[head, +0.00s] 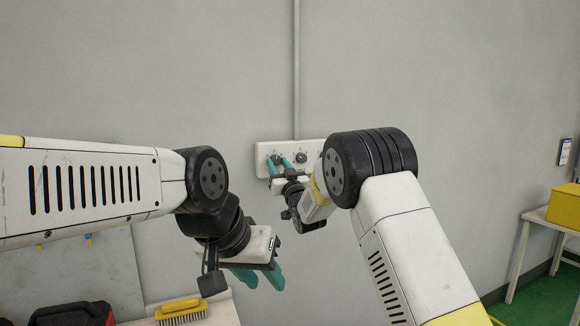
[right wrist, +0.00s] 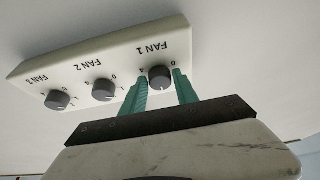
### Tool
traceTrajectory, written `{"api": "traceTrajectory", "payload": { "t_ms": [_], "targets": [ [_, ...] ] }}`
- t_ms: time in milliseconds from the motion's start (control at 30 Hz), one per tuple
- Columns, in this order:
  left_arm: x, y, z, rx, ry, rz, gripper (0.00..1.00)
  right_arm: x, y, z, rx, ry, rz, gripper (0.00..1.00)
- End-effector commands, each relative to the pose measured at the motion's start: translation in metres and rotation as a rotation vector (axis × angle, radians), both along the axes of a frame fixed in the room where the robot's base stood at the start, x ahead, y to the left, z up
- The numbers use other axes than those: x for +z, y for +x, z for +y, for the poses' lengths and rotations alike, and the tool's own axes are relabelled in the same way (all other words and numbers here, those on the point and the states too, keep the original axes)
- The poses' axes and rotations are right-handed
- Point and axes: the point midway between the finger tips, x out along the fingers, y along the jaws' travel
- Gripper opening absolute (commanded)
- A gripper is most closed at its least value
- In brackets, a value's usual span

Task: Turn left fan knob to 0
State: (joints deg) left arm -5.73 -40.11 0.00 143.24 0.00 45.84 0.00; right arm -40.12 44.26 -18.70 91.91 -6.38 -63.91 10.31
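A white control panel (head: 312,151) is fixed to the grey wall. In the right wrist view the panel (right wrist: 60,50) is upside down, with dark round knobs labelled FAN 1, FAN 2 and FAN 3. The FAN 1 knob (right wrist: 160,77), the leftmost as seen from the head, lies between the fingertips of my right gripper (right wrist: 158,80). The teal fingers are apart, one on each side of the knob; I cannot tell whether they touch it. Its pointer direction is unclear. My right gripper (head: 278,164) partly covers the panel's left end. My left gripper (head: 262,278) is open and empty, lower down.
The FAN 2 knob (right wrist: 103,89) and FAN 3 knob (right wrist: 57,100) sit beside FAN 1. A vertical conduit (head: 296,70) runs up from the panel. A yellow brush (head: 181,311) lies at lower left. A yellow box (head: 565,206) stands on a table at right.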

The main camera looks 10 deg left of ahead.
Motion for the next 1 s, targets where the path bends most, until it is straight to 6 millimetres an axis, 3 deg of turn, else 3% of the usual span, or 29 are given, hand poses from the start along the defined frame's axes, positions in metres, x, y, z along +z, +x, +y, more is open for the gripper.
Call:
{"api": "traceTrajectory", "payload": {
  "t_ms": [33, 167, 567, 1000],
  "targets": [
    [0.0000, 0.0000, 0.0000, 0.000, 0.000, 0.000, 0.36, 0.0001, -0.0001, -0.0002, 0.000, 0.000, 0.000, 0.24],
    [0.0000, 0.0000, 0.0000, 0.000, 0.000, 0.000, 0.36, 0.0001, -0.0001, -0.0001, 0.000, 0.000, 0.000, 0.00],
    [0.0000, 0.0000, 0.0000, 0.000, 0.000, 0.000, 0.36, -0.0003, 0.0008, -0.0017, -0.001, -0.052, -0.035, 0.00],
    [0.0000, 0.0000, 0.0000, 0.000, 0.000, 0.000, 0.36, 0.0005, 0.0030, -0.0050, -0.001, -0.342, -0.231, 0.00]
  ]
}}
